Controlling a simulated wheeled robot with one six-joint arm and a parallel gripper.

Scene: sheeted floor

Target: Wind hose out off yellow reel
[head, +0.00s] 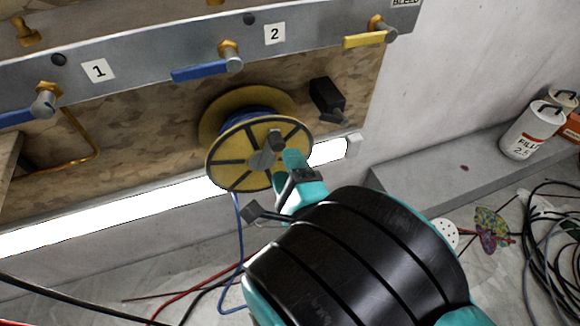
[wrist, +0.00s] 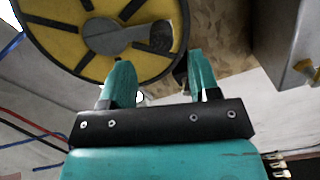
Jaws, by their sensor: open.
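The yellow reel (head: 226,164) is mounted on the wooden board, with blue hose (head: 240,210) wound on its core and one end hanging down to the floor. A grey crank arm with a dark knob (head: 276,141) is on the reel's front face. My gripper (head: 287,180) is in front of the reel's lower right. In the wrist view the reel (wrist: 60,45) fills the upper left, with the crank knob (wrist: 160,37) above and between the fingers. My gripper (wrist: 160,80) is open, its two teal fingers apart with nothing between them. My arm hides part of the hanging hose.
A metal rail (head: 130,75) with blue and yellow valve levers runs above the reel. A black box (head: 327,99) is right of it, and a bright light strip (head: 120,213) runs below. Canisters (head: 533,130) stand on the right ledge. Cables (head: 545,235) lie on the floor.

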